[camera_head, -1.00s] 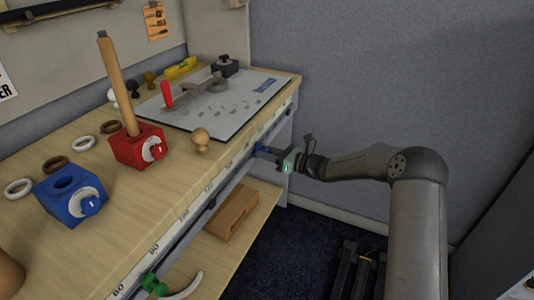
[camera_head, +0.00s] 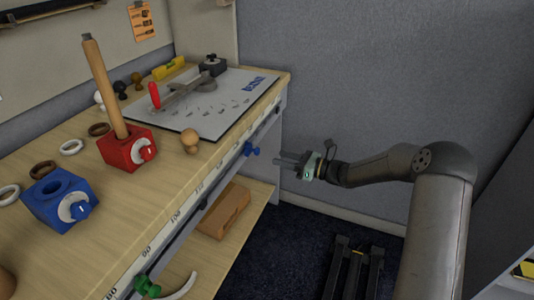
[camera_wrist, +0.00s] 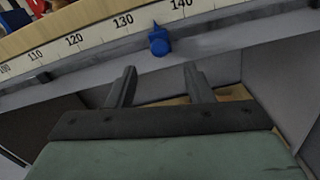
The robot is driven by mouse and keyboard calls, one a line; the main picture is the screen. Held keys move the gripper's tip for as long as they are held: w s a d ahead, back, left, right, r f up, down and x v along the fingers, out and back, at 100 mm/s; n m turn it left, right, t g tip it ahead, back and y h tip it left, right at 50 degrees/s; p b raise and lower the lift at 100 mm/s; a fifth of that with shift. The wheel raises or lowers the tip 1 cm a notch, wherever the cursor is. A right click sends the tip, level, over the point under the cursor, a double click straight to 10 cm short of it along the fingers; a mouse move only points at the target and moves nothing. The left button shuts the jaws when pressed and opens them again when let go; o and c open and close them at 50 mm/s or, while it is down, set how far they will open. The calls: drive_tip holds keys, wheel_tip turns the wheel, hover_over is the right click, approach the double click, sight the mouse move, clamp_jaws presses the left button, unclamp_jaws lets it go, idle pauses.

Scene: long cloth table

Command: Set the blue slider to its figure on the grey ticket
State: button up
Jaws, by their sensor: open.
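The blue slider (camera_head: 251,150) sits on the rail along the table's front edge, near its far end. In the wrist view the blue slider (camera_wrist: 158,40) has its pointer between 130 and 140 on the scale (camera_wrist: 100,34), a little past halfway. My gripper (camera_head: 276,160) is to the right of the slider, apart from it. In the wrist view my gripper (camera_wrist: 160,70) is open and empty, with the slider beyond its fingertips. I see no grey ticket in these views.
A green slider (camera_head: 147,285) sits on the same rail near 80. An orange ticket (camera_head: 143,20) hangs on the back wall. A wooden block (camera_head: 224,211) lies on the lower shelf. Blue (camera_head: 50,211) and red (camera_head: 118,156) knob boxes stand on the table.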

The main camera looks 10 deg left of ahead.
drive_tip(key=v, duration=0.8)
drive_tip(key=shift+r, duration=0.1)
drive_tip(key=s+a+r+n+g+h+p, duration=0.1)
drive_tip(key=s+r+n+g+h+p, duration=0.35)
drive_tip(key=s, duration=0.45)
drive_tip(key=s+a+r+n+g+h+p, duration=0.25)
drive_tip(key=s+r+n, duration=0.25)
drive_tip(key=s+n, duration=0.25)
drive_tip(key=s+d+r+n+t+h+p, duration=0.1)
drive_tip(key=s+d+r+n+h+p, duration=0.3)
drive_tip(key=s, duration=0.6)
drive_tip(key=s+d+r+n+t+h+p, duration=0.1)
drive_tip(key=s+d+r+n+h+p, duration=0.3)
drive_tip(key=s+d, duration=0.5)
wheel_tip(320, 180, up, 3)
drive_tip(key=s+n+h, duration=0.2)
drive_tip(key=n, duration=0.1)
drive_tip(key=shift+s+d+n, duration=0.2)
drive_tip(key=shift+s+n, duration=0.05)
drive_tip(key=shift+n, duration=0.15)
